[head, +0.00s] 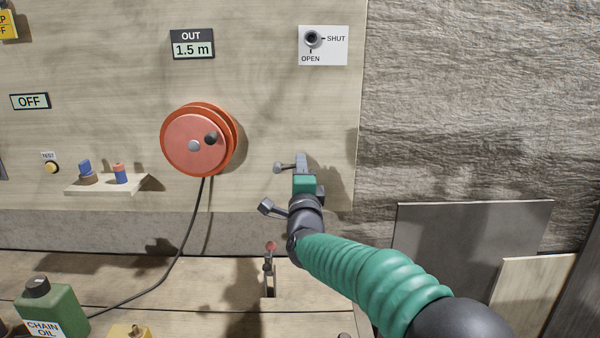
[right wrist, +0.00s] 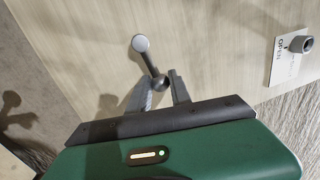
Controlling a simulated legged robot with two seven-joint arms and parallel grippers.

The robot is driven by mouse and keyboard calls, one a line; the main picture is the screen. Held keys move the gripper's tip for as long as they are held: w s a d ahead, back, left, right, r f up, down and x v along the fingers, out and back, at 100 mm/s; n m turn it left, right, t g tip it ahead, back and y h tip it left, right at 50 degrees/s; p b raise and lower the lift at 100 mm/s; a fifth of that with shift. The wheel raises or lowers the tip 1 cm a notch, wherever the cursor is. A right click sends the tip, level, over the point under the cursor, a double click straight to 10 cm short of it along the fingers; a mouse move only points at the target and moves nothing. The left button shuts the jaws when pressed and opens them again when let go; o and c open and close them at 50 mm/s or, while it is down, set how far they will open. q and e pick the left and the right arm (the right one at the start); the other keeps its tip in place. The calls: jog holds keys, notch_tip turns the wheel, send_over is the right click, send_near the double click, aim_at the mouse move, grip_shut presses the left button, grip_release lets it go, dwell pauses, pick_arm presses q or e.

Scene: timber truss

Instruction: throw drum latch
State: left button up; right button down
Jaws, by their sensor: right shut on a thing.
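The orange-red drum (head: 183,158) is on the board, with a dark knob on its face and a cable hanging below. To its lower right is a small grey lever (head: 279,168) with a round end, which looks like the drum latch. My right gripper (head: 301,160) is at this lever. In the right wrist view the lever's arm (right wrist: 148,62) slopes from its round end down to a ball between the fingertips of my right gripper (right wrist: 160,88). The fingers are shut on that ball end, partly hiding it. My left gripper is not in view.
A rotary switch (head: 312,40) marked SHUT and OPEN is above. A red-knobbed lever (head: 270,248) stands on the bench below, near my right arm. A green chain oil can (head: 60,308) is at lower left.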

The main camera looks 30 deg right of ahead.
jog(key=shift+f, duration=0.2)
jog(key=c, duration=1.2)
grip_release()
jog(key=shift+d, duration=0.1)
jog(key=b+v, duration=0.2)
jog(key=v, duration=1.4)
jog(key=shift+s+a+f, duration=0.15)
jog(key=shift+s+a, duration=0.05)
jog(key=shift+s, duration=0.1)
